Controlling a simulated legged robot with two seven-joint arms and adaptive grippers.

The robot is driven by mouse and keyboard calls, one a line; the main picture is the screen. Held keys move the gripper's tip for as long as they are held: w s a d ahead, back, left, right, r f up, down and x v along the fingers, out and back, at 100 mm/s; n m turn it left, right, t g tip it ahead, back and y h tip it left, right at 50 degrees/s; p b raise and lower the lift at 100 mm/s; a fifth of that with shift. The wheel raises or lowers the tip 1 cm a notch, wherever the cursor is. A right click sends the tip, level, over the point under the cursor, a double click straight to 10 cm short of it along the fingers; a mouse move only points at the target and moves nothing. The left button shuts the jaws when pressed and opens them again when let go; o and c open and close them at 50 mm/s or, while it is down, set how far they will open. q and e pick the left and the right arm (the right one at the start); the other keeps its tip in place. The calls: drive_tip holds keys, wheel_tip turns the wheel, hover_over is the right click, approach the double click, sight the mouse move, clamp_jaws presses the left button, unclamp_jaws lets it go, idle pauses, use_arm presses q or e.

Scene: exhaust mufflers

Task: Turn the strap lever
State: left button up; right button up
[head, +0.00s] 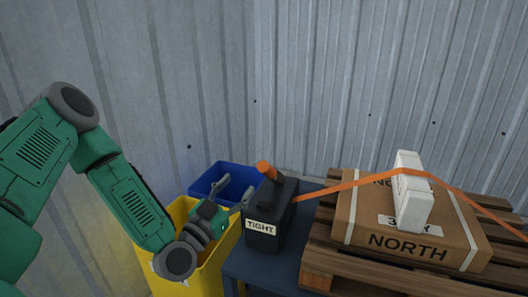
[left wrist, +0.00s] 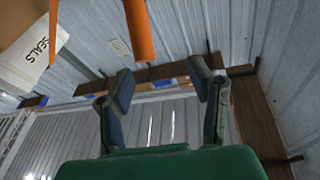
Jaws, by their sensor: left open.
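The strap lever (head: 265,170) is a short orange handle on top of a dark box (head: 270,215) labelled TIGHT. It leans up and to the left. An orange bar (left wrist: 139,32), which looks like the lever, shows beyond the fingers at the top of the left wrist view. The orange strap (head: 335,188) runs from the box to the right over a carton. My left gripper (head: 236,192) is open and empty, just left of the box and below the lever, apart from it. It also shows open in the left wrist view (left wrist: 161,82). My right gripper is not seen.
A carton (head: 370,215) marked NORTH, with a white block (head: 412,203) under the strap, sits on a wooden pallet (head: 335,262). A yellow bin (head: 212,272) stands below my left gripper, with a blue bin (head: 235,172) behind. Corrugated walls close off the back.

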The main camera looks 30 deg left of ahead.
sight(266, 167)
use_arm(q)
drive_tip(key=s+d+r+n+g+p, duration=0.1)
drive_tip(key=s+d+g, duration=0.2)
drive_tip(key=s, duration=0.1)
drive_tip(key=shift+y, duration=0.4)
drive_tip(key=w, duration=0.4)
drive_tip(key=w+b, duration=0.1)
drive_tip(key=w, duration=0.4)
drive_tip(key=w+a, duration=0.1)
drive_tip(key=w, duration=0.4)
drive_tip(key=shift+w+a, duration=0.1)
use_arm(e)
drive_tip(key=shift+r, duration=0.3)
use_arm(q)
clamp_jaws()
drive_tip(key=shift+r, duration=0.1)
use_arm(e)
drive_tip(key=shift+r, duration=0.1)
